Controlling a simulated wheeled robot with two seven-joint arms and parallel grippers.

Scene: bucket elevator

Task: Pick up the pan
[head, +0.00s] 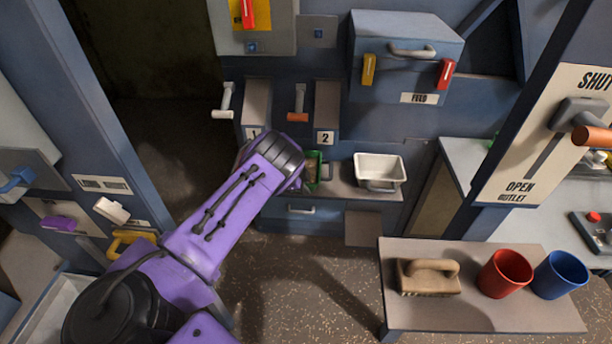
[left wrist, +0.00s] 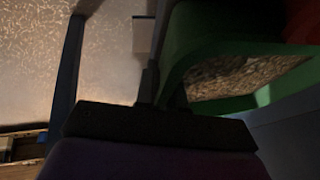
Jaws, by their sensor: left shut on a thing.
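A green pan (head: 312,168) stands at the shelf below the numbered posts, mostly hidden behind my left arm. In the left wrist view the green pan (left wrist: 262,103) holds brown grainy stuff. My left gripper (head: 301,178) is at the pan's near side, its fingers mostly hidden in the head view. In the left wrist view its dark fingers meet the pan's edge, shut on it. I cannot tell whether the pan is clear of the shelf. My right gripper is not in view.
A white tub (head: 380,165) with a handle stands just right of the green pan. A front right table (head: 450,318) carries a wooden hand tool (head: 428,278), a red cup (head: 505,272) and a blue cup (head: 560,274). A blue post (head: 95,110) stands left of my arm. Open floor lies in the middle.

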